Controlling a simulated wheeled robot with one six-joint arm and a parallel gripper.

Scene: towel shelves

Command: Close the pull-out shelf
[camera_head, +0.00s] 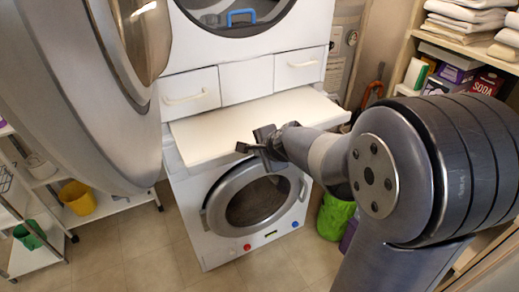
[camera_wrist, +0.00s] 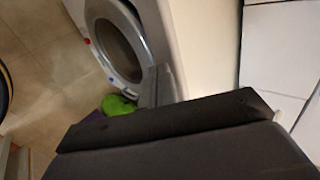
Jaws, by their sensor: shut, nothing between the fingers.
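The pull-out shelf (camera_head: 235,122) is a flat white board between the two stacked machines. It stands out from the front above the lower washer, and its pale surface also shows in the wrist view (camera_wrist: 203,45). My gripper (camera_head: 258,147) is dark and shut, with nothing in it. It is at the front edge of the shelf, right of the middle; I cannot tell whether it touches. In the wrist view the dark gripper parts (camera_wrist: 165,120) cover the lower middle and hide part of the shelf edge.
The lower washer (camera_head: 215,230) has a round door; the upper machine (camera_head: 245,70) has panels with handles. A green bin (camera_head: 335,215) stands right of the washer. Shelves with towels (camera_head: 465,25) are at right. A rack with a yellow bucket (camera_head: 77,197) is at left. Tiled floor in front is clear.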

